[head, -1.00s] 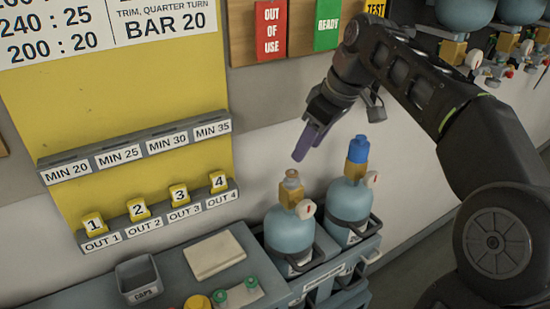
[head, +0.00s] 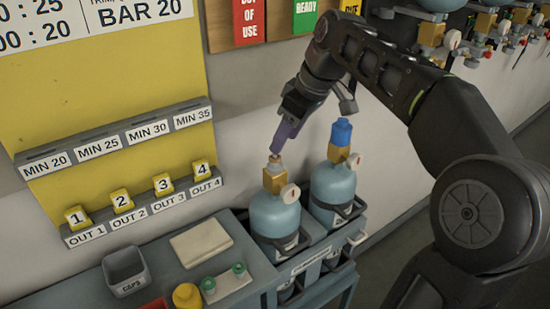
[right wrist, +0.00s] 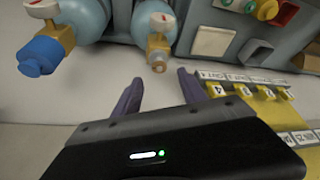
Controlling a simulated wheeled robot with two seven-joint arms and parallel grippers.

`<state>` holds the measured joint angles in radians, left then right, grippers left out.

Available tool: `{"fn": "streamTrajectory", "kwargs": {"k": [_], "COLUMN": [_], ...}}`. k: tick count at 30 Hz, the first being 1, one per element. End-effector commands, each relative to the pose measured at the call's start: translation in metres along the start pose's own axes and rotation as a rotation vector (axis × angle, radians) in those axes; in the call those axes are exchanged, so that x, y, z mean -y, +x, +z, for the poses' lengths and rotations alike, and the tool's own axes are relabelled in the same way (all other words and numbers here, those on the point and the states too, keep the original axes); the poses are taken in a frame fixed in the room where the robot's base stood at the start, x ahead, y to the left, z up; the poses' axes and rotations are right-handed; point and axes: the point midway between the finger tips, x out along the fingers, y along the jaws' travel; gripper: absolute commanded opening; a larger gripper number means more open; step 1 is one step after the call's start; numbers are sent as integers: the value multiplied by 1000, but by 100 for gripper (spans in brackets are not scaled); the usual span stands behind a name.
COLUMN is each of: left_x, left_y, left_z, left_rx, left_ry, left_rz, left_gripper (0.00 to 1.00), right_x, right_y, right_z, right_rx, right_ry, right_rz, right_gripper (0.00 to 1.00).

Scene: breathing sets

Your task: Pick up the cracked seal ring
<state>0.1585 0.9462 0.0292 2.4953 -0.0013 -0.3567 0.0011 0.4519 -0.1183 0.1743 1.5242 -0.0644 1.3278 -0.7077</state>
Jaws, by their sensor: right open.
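The left gas bottle (head: 275,218) is pale blue with a brass valve (head: 274,180) and no cap. A small copper-coloured ring-like piece (head: 274,159) sits at the valve's outlet; I cannot make out a crack. It also shows in the right wrist view (right wrist: 159,66). My right gripper (head: 279,147) points down just above that outlet. In the right wrist view its purple fingers (right wrist: 160,88) are spread and empty, with the outlet beyond the gap between them. My left gripper is not in view.
A second bottle (head: 332,190) with a blue cap (head: 341,132) stands close on the right. A grey caps bin (head: 126,272), a beige pad (head: 201,243) and small green parts (head: 239,268) lie on the bench. Numbered yellow tags (head: 122,201) stand on the wall rack.

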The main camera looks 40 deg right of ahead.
Motion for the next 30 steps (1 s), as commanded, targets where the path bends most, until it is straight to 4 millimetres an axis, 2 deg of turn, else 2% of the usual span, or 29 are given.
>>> {"fn": "streamTrajectory", "kwargs": {"k": [9, 12, 30], "left_x": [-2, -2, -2], "left_y": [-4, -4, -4], "left_z": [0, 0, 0], "left_rx": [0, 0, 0], "left_ry": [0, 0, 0], "left_rz": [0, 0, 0], "left_gripper": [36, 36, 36], "right_x": [-1, -1, -1], "right_y": [41, 49, 50], "right_z": [0, 0, 0], "right_rx": [3, 1, 0], "right_ry": [0, 0, 0], "right_rz": [-2, -1, 0], "right_gripper": [49, 49, 49]}}
